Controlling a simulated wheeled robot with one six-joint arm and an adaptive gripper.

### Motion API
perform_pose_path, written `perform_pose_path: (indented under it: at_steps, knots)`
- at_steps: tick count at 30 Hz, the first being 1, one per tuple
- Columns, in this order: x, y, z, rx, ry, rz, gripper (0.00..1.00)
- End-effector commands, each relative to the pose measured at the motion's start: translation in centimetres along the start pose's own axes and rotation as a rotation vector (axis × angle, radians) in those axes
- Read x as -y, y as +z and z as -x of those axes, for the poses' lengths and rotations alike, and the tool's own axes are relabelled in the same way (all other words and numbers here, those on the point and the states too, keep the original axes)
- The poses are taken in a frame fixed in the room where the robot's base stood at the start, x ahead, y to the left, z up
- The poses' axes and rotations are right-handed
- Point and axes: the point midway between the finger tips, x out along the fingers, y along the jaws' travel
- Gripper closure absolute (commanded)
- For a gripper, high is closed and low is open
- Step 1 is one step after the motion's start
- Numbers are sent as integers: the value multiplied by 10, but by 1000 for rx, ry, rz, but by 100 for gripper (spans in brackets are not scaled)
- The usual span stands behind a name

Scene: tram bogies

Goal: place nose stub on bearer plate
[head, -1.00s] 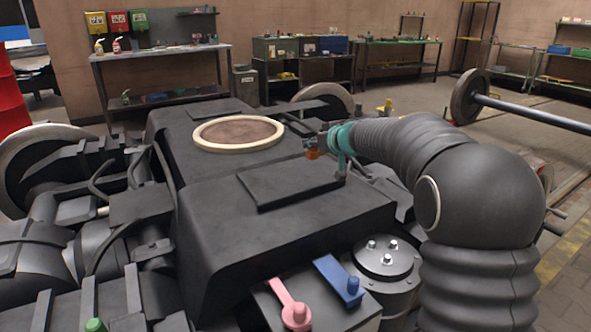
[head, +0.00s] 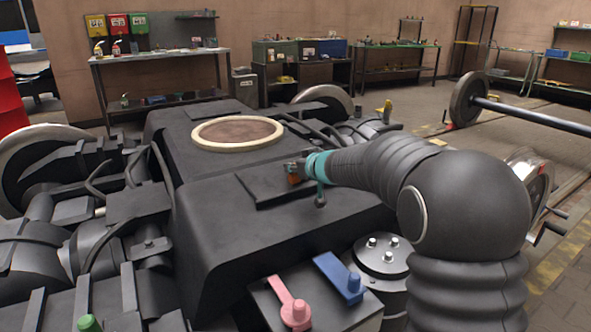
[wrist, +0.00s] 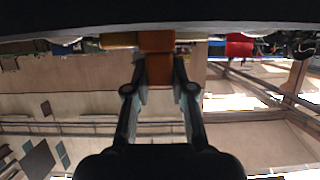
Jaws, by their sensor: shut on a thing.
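My gripper (head: 291,170) is shut on an orange-brown piece, which I take to be the nose stub (head: 294,179). In the wrist view the stub (wrist: 159,68) sits between the two fingertips (wrist: 160,80). The bearer plate seems to be the flat, dark raised rectangle (head: 258,188) on top of the bogie frame. In the head view the gripper and stub overlap this plate. My wrist hides its right part. I cannot tell whether the stub touches the plate.
A round cream-rimmed opening (head: 237,146) lies behind the plate. A pink lever (head: 292,306) and a blue block (head: 340,276) are on the box in front. A bolted cylinder (head: 381,258) stands at the right. Hoses and wheels flank the frame.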

Motion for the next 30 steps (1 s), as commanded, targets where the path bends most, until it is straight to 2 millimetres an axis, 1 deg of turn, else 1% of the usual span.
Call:
perform_pose_path:
  at_steps: [5,6,8,9,17,20,23,26,30]
  knots:
    - [0,3,-1,0,0,-2,100]
    - [0,3,-1,0,0,-2,72]
    - [0,2,-1,0,0,-1,57]
    - [0,2,-1,0,0,-1,52]
    - [-1,2,-1,0,1,-1,52]
    - [-1,-2,1,-1,1,1,52]
    - [-1,-2,12,-1,1,-1,52]
    - [-1,-3,29,-1,2,-1,52]
    - [-1,-3,59,-1,2,-1,52]
